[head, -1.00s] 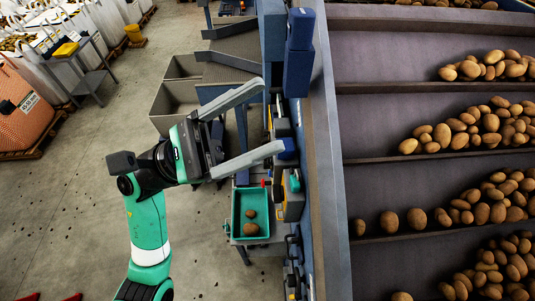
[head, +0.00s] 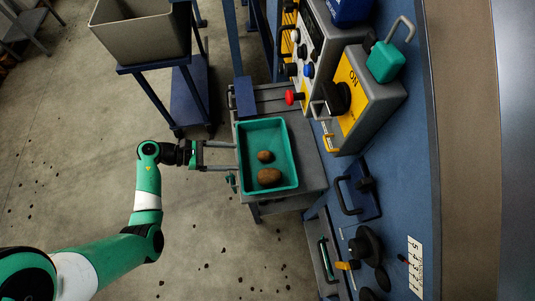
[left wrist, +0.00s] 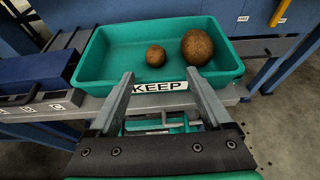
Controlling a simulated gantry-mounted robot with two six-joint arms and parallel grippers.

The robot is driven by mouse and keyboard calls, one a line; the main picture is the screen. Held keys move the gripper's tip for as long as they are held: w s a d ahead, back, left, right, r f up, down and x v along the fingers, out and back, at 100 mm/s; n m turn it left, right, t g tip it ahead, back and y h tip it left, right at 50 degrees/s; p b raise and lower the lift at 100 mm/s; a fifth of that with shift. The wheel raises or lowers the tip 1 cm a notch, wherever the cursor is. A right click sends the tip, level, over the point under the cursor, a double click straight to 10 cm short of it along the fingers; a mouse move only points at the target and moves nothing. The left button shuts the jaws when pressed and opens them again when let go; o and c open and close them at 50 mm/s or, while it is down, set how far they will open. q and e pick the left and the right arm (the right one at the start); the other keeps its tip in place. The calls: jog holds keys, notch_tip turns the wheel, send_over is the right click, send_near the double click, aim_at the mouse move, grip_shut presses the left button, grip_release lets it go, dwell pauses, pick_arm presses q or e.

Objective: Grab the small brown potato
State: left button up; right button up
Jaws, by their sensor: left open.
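The small brown potato (head: 264,156) lies in a teal tray (head: 291,145) in the head view, just above a larger brown potato (head: 269,177). In the left wrist view the small potato (left wrist: 156,55) is left of the larger one (left wrist: 197,47), and the two are apart. My left gripper (head: 235,156) is open and empty at the left side of the tray, its fingers pointing toward it. In the left wrist view its fingertips (left wrist: 159,78) are near the tray's front wall, on this side of the small potato. My right gripper is not in view.
The tray sits on a grey stand (head: 312,168) with a KEEP label (left wrist: 160,87) on its front. A grey bin (head: 140,35) is at upper left.

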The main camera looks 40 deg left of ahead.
aim_at(260, 155)
pick_arm(q)
jog(key=b+x, duration=0.2)
jog(key=x, duration=0.4)
jog(key=shift+w+a+b, duration=0.1)
jog(key=shift+a+b, duration=0.15)
jog(key=shift+b, duration=0.05)
jog(key=shift+w, duration=0.1)
jog(key=b+x, duration=0.3)
jog(key=x, duration=0.2)
jog(key=shift+a+f, duration=0.1)
jog(key=shift+w, duration=0.2)
jog(key=shift+s, duration=0.1)
grip_shut()
